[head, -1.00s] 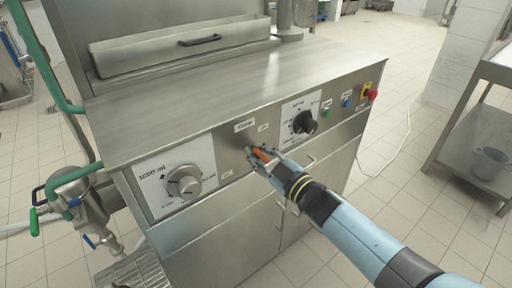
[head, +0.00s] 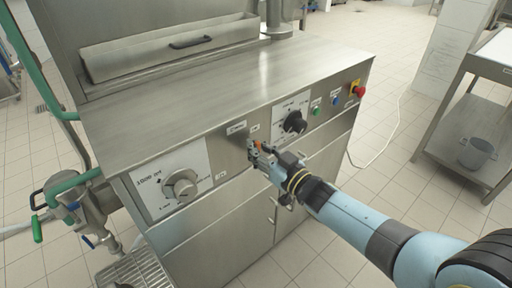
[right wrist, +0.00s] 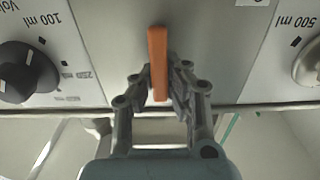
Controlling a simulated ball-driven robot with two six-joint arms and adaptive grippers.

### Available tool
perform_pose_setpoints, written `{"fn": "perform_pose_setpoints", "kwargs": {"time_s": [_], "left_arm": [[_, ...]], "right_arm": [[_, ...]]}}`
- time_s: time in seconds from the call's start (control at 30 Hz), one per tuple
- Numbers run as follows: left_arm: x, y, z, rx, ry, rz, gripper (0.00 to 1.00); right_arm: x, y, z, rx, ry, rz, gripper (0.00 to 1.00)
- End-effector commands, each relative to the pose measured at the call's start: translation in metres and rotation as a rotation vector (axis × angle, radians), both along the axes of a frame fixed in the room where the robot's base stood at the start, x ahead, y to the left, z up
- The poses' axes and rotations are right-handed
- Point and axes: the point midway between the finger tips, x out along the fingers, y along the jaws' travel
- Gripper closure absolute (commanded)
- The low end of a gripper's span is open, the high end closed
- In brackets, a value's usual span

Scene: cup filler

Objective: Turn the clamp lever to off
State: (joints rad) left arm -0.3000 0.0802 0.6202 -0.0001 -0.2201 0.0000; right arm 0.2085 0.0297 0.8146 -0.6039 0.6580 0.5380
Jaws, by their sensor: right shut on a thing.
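The clamp lever is an orange bar (right wrist: 158,58) on the steel front panel. It stands upright in the right wrist view, between my right gripper's fingers (right wrist: 160,92). In the head view only a small orange part of the lever (head: 259,144) shows, and the fingers hide the rest. My right gripper (head: 256,152) is shut on the lever. Small labels (head: 237,128) sit on the panel above it, too small to read in the head view. My left gripper is not in view.
A grey volume knob (head: 181,186) is left of the lever and a black knob (head: 294,122) is right of it. Farther right are a green button (head: 315,110), a blue button (head: 335,101) and a red stop button (head: 359,91). A side table (head: 480,110) stands at the right.

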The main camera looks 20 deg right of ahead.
Motion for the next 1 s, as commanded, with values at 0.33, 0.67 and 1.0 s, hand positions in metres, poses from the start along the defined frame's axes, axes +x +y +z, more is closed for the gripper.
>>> {"fn": "perform_pose_setpoints", "kwargs": {"time_s": [0.33, 0.67, 1.0], "left_arm": [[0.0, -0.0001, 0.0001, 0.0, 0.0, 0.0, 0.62], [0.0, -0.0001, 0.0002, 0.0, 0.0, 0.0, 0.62], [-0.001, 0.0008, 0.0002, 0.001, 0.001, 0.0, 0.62]], "right_arm": [[-0.0012, -0.001, -0.0026, 0.01, 0.009, -0.002, 1.0], [-0.0007, -0.0007, -0.0015, 0.008, 0.006, -0.001, 0.62], [-0.0055, -0.0024, -0.0014, 0.007, 0.005, -0.001, 0.62]]}}
